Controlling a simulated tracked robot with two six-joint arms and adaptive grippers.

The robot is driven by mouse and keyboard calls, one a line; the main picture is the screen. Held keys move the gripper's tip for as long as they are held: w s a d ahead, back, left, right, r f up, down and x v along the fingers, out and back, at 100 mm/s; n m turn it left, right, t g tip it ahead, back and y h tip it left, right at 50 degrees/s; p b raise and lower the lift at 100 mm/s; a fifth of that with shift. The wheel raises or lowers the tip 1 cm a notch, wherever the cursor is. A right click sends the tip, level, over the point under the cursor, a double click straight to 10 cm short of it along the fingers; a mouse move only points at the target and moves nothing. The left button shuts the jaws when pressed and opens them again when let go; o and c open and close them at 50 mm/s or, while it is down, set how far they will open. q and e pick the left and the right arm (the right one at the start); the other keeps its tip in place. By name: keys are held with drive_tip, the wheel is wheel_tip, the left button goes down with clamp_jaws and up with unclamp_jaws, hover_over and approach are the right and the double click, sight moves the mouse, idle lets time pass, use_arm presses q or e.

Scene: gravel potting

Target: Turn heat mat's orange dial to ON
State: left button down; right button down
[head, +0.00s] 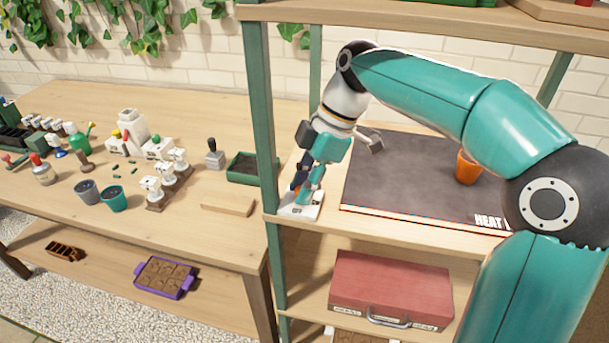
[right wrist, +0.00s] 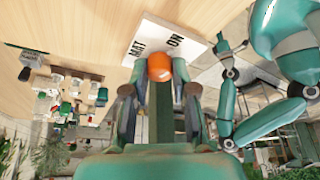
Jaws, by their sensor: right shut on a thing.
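The orange dial (right wrist: 159,67) sits on a white plate (right wrist: 163,40) marked "MAT" and "ON" in the right wrist view. My right gripper (right wrist: 160,75) is shut on the dial, with a finger on each side. In the head view the right gripper (head: 302,190) points down at the white plate (head: 300,207) at the left end of the shelf, and its fingers mostly hide the dial. The dark heat mat (head: 400,180) lies just right of the plate. The dial's exact setting cannot be told. My left gripper is not in view.
A terracotta pot (head: 467,168) stands on the heat mat. A green shelf post (head: 262,110) rises just left of the plate. A red case (head: 390,290) lies on the shelf below. The wooden table at left holds pots (head: 115,200), bottles and a dark green tray (head: 252,168).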

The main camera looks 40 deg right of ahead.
drive_tip(key=shift+w+d+r+n+g+p, duration=0.1)
drive_tip(key=shift+n+g+p, duration=0.25)
drive_tip(key=shift+n, duration=0.35)
drive_tip(key=shift+w+n+g+p, duration=0.15)
drive_tip(key=shift+n+p, duration=0.3)
drive_tip(key=shift+n, duration=0.25)
drive_tip(key=shift+s, duration=0.1)
drive_tip(key=c, duration=1.2)
unclamp_jaws()
drive_tip(key=shift+d+r, duration=0.15)
drive_tip(key=shift+r, duration=0.1)
drive_tip(key=d, duration=0.8)
drive_tip(key=s+d, duration=0.1)
drive_tip(key=d, duration=0.3)
drive_tip(key=shift+d+r, duration=0.1)
drive_tip(key=shift+r, duration=0.05)
